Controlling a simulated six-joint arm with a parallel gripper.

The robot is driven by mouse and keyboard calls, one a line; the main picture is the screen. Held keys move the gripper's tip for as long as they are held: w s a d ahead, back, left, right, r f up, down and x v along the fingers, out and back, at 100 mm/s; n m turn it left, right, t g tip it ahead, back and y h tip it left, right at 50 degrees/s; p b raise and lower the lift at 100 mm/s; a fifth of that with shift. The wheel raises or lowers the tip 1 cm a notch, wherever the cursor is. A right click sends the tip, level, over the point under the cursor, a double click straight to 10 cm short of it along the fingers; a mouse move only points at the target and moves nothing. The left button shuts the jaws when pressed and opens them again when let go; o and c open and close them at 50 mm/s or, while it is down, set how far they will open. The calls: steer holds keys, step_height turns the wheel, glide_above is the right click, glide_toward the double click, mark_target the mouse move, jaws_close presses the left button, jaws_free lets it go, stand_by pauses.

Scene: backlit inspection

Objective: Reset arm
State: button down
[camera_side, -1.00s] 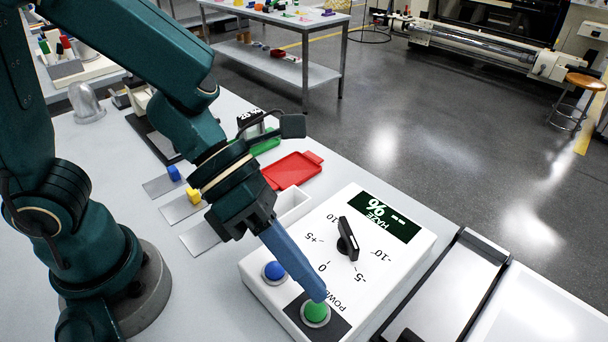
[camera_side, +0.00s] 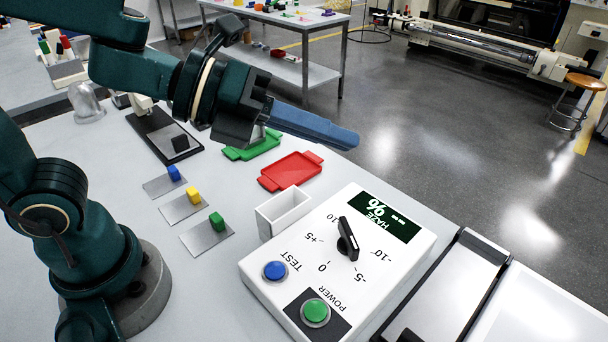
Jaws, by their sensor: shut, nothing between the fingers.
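My gripper (camera_side: 352,139) has blue fingers that are shut with nothing between them. It is raised and points to the right, above the far edge of the table beyond the red tray (camera_side: 291,171). The white haze meter (camera_side: 352,303) lies below and to the right of it, apart from it. The meter has a green POWER button (camera_side: 315,311), a blue TEST button (camera_side: 275,270), a black dial knob (camera_side: 347,240) and a dark green display (camera_side: 375,216) showing dashes.
A green tray (camera_side: 240,153) lies partly behind my gripper. A white open box (camera_side: 284,212) stands beside the meter. Plates with blue (camera_side: 174,173), yellow (camera_side: 193,195) and green (camera_side: 217,221) pieces lie left of it. A black-framed panel (camera_side: 455,290) lies right of the meter.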

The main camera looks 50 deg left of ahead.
steer(key=a+r+n+t+y, duration=0.35)
steer(key=a+n+y, duration=0.65)
steer(key=a+n, duration=0.65)
steer(key=s+d+f+n+g+h, duration=0.1)
steer(key=s+d+f+n+g, duration=0.3)
steer(key=n, duration=1.2)
steer(key=s+f+g, duration=0.3)
steer(key=s+f, duration=0.1)
steer(key=s, duration=0.1)
steer(key=shift+s+f, duration=0.25)
steer(key=shift+f, duration=0.1)
